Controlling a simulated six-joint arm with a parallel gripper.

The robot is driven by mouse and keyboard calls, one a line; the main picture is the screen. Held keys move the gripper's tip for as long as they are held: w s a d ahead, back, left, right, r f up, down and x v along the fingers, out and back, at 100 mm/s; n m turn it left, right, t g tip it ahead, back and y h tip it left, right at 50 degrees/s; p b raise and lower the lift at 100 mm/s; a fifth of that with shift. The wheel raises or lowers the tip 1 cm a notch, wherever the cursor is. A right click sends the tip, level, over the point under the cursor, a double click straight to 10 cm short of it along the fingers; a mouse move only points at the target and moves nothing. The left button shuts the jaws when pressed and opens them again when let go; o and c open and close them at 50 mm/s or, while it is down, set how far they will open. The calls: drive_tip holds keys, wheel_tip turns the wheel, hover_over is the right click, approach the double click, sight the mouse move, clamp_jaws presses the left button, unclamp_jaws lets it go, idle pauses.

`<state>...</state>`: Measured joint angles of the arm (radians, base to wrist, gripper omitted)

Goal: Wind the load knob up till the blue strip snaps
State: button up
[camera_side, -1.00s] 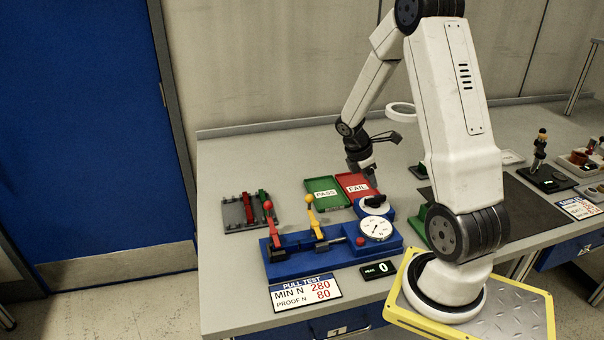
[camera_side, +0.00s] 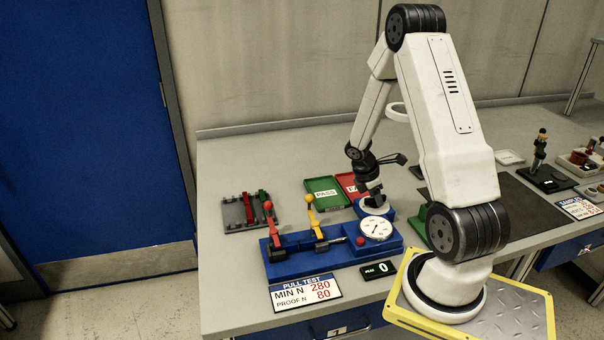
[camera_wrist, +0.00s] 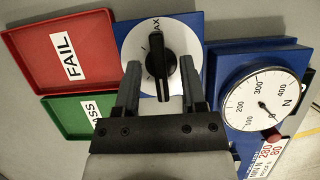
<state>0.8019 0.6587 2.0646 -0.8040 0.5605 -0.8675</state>
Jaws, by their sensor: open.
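The load knob (camera_wrist: 158,62) is a black bar-shaped grip on a white round dial marked MAX, set on a blue block. My gripper (camera_wrist: 160,82) is open, its two fingers on either side of the knob's near part in the wrist view; I cannot tell if they touch it. In the side view my gripper (camera_side: 372,200) is down at the knob and hides most of it. The blue pull tester (camera_side: 290,262) has a red-knobbed lever (camera_side: 275,225), a yellow-knobbed lever (camera_side: 313,220) and a round gauge (camera_side: 376,228). I cannot make out the blue strip.
Green PASS tray (camera_side: 322,184) and red FAIL tray (camera_wrist: 50,48) lie behind the tester. A grey rack (camera_side: 240,212) with red and green pieces is at left. The PEAK display (camera_side: 380,269) reads 0. A sign (camera_side: 305,291) says MIN N 280, PROOF N 80.

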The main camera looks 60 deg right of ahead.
clamp_jaws()
drive_tip(key=shift+m, duration=0.3)
drive_tip(key=m, duration=0.2)
drive_tip(key=m+y, duration=0.1)
drive_tip(key=m, duration=0.1)
drive_tip(key=shift+d+g+y, duration=0.1)
drive_tip(key=shift+g+y, duration=0.2)
drive_tip(key=shift+g, duration=0.1)
drive_tip(key=m, duration=0.2)
drive_tip(key=m+y, duration=0.1)
drive_tip(key=m, duration=0.1)
drive_tip(key=shift+w+y, duration=0.1)
drive_tip(key=shift+y, duration=0.2)
unclamp_jaws()
